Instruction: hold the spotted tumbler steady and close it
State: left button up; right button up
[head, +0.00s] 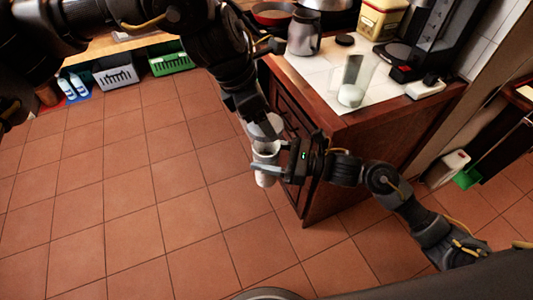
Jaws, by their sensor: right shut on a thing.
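The tumbler (265,175) is a pale, upright cup held in the air beside the cabinet's front left corner. Its dark open mouth shows at the top; its spots are too small to make out. My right gripper (268,170) is shut around its body from the right. A pale round piece (268,127), which looks like the lid, is just above the mouth. My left gripper (255,118) points down from above, right at this pale piece. Its fingers are dark and partly hidden, so I cannot tell whether they grip it.
The wooden cabinet (345,160) with a white top is close on the right. On it stand a grey pitcher (304,33), a clear container (352,80) and a black coffee machine (420,40). Baskets line the far left wall. The tiled floor on the left is clear.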

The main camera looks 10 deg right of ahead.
pick_arm(q)
jog(key=m, duration=0.2)
jog(key=m+g, duration=0.1)
jog(key=m, duration=0.1)
jog(key=m+g, duration=0.1)
jog(key=shift+w+d+r+m, duration=0.1)
jog(key=shift+w+r+m, duration=0.05)
jog(key=shift+w+m, duration=0.2)
jog(key=m+g+y, duration=0.1)
jog(key=m, duration=0.2)
jog(key=m+g+y, duration=0.1)
jog(key=m, duration=0.2)
jog(key=shift+s, duration=0.1)
jog(key=shift+f, duration=2.05)
jog(key=shift+s+r, duration=0.15)
jog(key=shift+r, duration=0.1)
jog(key=shift+d, duration=0.1)
